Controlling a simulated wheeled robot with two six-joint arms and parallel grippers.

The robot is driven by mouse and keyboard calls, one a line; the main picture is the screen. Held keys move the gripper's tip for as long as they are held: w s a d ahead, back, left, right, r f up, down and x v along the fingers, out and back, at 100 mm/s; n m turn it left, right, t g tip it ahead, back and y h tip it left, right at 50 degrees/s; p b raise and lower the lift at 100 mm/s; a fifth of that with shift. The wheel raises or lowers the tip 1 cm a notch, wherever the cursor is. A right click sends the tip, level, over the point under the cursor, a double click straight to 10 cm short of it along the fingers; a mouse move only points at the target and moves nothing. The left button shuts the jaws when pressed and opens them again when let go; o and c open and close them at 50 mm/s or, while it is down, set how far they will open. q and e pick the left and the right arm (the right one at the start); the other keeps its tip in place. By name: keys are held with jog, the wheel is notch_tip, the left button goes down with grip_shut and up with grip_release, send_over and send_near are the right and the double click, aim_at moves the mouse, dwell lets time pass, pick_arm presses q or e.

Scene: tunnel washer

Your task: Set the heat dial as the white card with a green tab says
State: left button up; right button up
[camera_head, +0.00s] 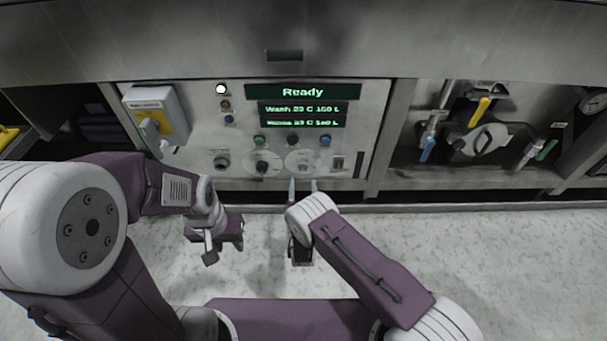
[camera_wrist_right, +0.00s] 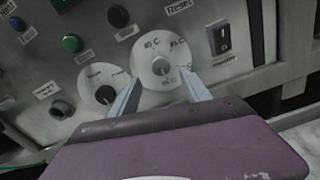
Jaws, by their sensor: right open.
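The heat dial (camera_head: 303,161) is a pale round plate marked in degrees C, low on the grey control panel. It also shows in the right wrist view (camera_wrist_right: 158,52), with a small knob at its centre; its pointer setting is too small to tell. My right gripper (camera_head: 303,186) is open just below the dial. In the right wrist view its two pale fingertips (camera_wrist_right: 160,84) stand either side of the dial's lower part, with nothing between them. I see no white card with a green tab.
A second dial (camera_head: 262,163) is left of the heat dial, a rocker switch (camera_head: 338,162) right of it. Coloured buttons sit above. The display (camera_head: 303,92) reads Ready. A yellow-and-grey switch box (camera_head: 157,112) sticks out at left; valves with coloured handles (camera_head: 482,110) are at right.

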aim_at(303, 167)
jog(key=w+b, duration=0.1)
jog(key=w, duration=0.1)
jog(key=w+b, duration=0.1)
jog(key=w, duration=0.1)
jog(key=w+b, duration=0.1)
jog(key=w, duration=0.1)
jog(key=shift+w+f+b, duration=0.25)
jog(key=shift+w+b, duration=0.05)
jog(key=shift+b, duration=0.1)
jog(key=shift+w+r, duration=0.15)
jog(key=shift+w, duration=0.25)
grip_shut()
